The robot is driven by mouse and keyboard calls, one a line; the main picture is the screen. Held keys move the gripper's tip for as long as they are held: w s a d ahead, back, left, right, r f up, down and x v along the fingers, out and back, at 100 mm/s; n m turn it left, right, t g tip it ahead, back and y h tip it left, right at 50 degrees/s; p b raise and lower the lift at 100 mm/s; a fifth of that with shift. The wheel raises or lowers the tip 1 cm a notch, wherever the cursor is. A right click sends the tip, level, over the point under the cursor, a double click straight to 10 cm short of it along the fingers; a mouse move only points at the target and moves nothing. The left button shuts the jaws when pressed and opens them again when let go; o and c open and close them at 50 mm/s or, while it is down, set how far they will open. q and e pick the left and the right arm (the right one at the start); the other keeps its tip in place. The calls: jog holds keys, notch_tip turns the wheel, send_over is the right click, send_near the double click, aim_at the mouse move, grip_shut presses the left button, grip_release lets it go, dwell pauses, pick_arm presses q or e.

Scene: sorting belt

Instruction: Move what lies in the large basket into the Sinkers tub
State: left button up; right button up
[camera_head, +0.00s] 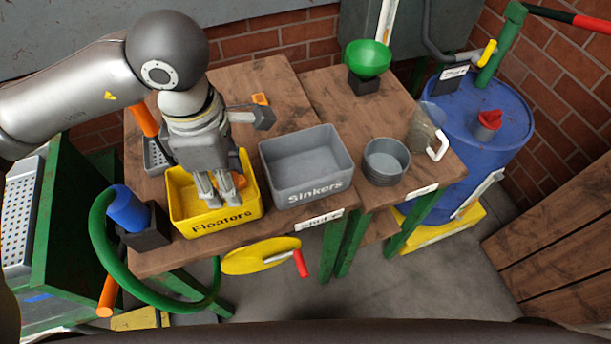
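The grey Sinkers tub (306,165) stands on the wooden table, and the part of its inside that shows looks empty. The yellow Floaters tub (215,217) stands directly to its left. My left gripper (216,196) points down into the Floaters tub, its fingertips close together; whether they are parted or shut is too small to tell. A small orange thing (240,181) shows beside the fingers, partly hidden. My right gripper is out of view.
A grey round pot (386,162) and a clear jug (424,138) stand right of the Sinkers tub. A green funnel (367,58) is behind them. A blue barrel (480,125) stands at the right. A green hose (100,245) curves at the left front.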

pick_arm(q)
jog(key=n, duration=0.2)
jog(key=shift+s+d+r+n, duration=0.15)
jog(key=shift+s+d+n, duration=0.15)
jog(key=shift+d, duration=0.1)
jog(key=shift+w+d, duration=0.35)
jog(key=w+d+f+p, duration=0.3)
jog(key=w+d+f, duration=0.15)
jog(key=w, duration=0.25)
send_over(287, 181)
notch_tip(287, 181, down, 6)
jog(key=shift+d+r+p, duration=0.1)
jog(key=shift+r+p, duration=0.15)
jog(key=shift+p, duration=0.2)
notch_tip(287, 181, down, 3)
jog(key=shift+f+b, duration=0.6)
jog(key=shift+b, duration=0.05)
jog(key=o, duration=1)
